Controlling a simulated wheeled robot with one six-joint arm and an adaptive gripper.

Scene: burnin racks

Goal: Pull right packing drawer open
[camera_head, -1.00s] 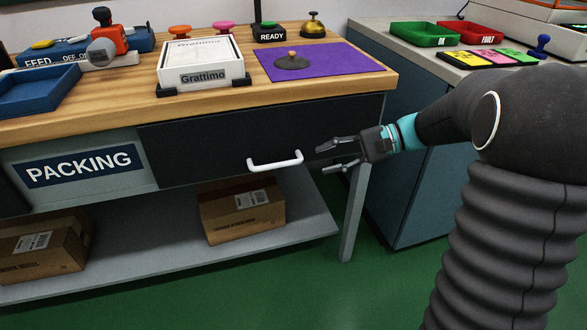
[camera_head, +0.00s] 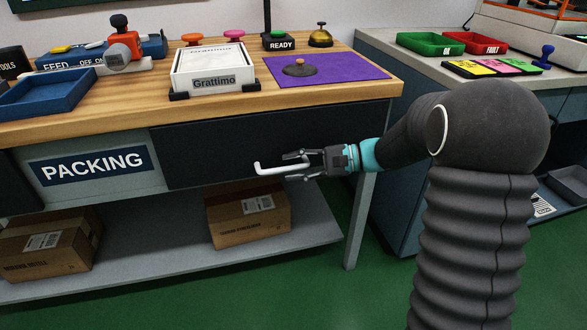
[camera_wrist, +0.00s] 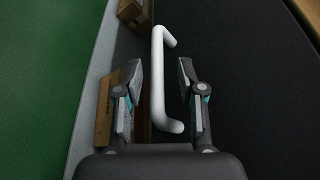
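The right packing drawer (camera_head: 215,150) is a dark front panel under the wooden table top, right of the PACKING sign, and looks closed. Its white bar handle (camera_head: 268,168) runs level across the lower front. My gripper (camera_head: 296,166) is at the right end of the handle, fingers pointing left. In the wrist view the fingers of my gripper (camera_wrist: 161,90) are apart, with the white handle (camera_wrist: 158,80) between them and clear space on both sides. The handle's right part is partly hidden by the fingers in the head view. I cannot tell whether a finger touches it.
The table carries a blue tray (camera_head: 50,95), a white Grattimo box (camera_head: 210,75) and a purple mat (camera_head: 350,68). Cardboard boxes (camera_head: 250,217) stand on the lower shelf. A table leg (camera_head: 358,220) is just below my arm. Green floor is free in front.

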